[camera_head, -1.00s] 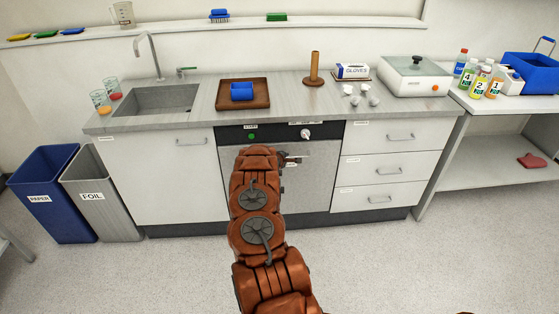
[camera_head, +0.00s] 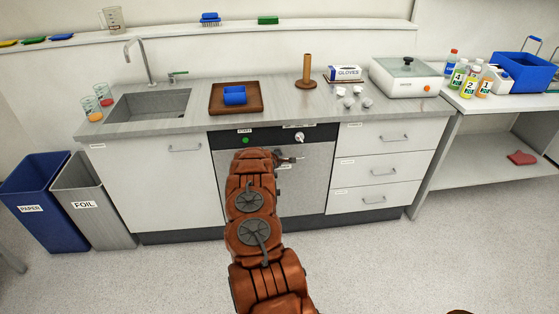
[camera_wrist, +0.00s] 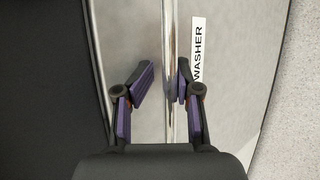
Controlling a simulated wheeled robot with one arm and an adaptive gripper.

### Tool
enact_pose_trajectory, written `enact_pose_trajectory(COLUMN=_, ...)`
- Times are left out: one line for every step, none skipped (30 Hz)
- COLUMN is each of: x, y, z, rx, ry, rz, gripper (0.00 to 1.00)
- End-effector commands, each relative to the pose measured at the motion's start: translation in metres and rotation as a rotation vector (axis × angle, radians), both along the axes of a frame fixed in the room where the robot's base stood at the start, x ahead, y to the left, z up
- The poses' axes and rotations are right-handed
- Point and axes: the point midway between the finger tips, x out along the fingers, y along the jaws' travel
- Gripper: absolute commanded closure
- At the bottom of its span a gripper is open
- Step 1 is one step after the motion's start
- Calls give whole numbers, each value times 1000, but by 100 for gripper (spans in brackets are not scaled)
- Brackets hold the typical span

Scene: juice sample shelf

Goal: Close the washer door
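The washer (camera_head: 313,183) is built in under the counter, with a grey front and a black control strip above it. Its door looks upright and about flush with the cabinets in the head view, but I cannot tell whether a small gap remains. In the wrist view the grey door (camera_wrist: 230,105) carries a WASHER label and a shiny handle bar (camera_wrist: 170,40). My gripper (camera_wrist: 163,82) has its fingers apart on either side of the bar. The right finger is close to the bar; a gap shows at the left one. My arm hides part of the door in the head view.
The black control strip has a green button (camera_head: 245,140) and a white knob (camera_head: 299,137). Drawers (camera_head: 385,170) stand to the right and a sink cabinet (camera_head: 155,185) to the left. Blue and grey bins (camera_head: 93,208) stand at far left. The floor in front is clear.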

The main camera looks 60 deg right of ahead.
Motion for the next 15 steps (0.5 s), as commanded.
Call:
enact_pose_trajectory(x=1, y=0, z=1, rx=0, ry=0, rz=2, gripper=61)
enact_pose_trajectory(x=1, y=1, z=0, rx=1, ry=0, rz=2, gripper=61)
enact_pose_trajectory(x=1, y=1, z=0, rx=1, ry=1, rz=1, gripper=61)
enact_pose_trajectory(x=0, y=1, z=-1, rx=1, ry=1, rz=1, gripper=61)
enact_pose_trajectory(x=0, y=1, z=-1, rx=2, ry=1, rz=1, gripper=61)
enact_pose_trajectory(x=0, y=1, z=-1, rx=3, ry=1, rz=1, gripper=61)
enact_pose_trajectory(x=-1, y=1, z=-2, rx=3, ry=2, rz=0, gripper=61)
enact_pose_trajectory(x=-1, y=1, z=-2, rx=3, ry=2, rz=0, gripper=61)
enact_pose_trajectory(x=-1, y=1, z=-2, rx=4, ry=1, rz=-1, gripper=61)
enact_pose_trajectory(x=-1, y=1, z=-3, rx=5, ry=2, rz=-1, gripper=61)
enact_pose_trajectory(x=-2, y=1, z=-3, rx=5, ry=2, rz=-1, gripper=61)
enact_pose_trajectory(x=-2, y=1, z=-3, rx=5, ry=2, rz=-2, gripper=61)
enact_pose_trajectory(x=-2, y=1, z=-3, rx=5, ry=2, rz=-2, gripper=61)
enact_pose_trajectory(x=-2, y=1, z=-3, rx=5, ry=2, rz=-2, gripper=61)
enact_pose_trajectory(x=-2, y=2, z=-2, rx=5, ry=3, rz=-3, gripper=61)
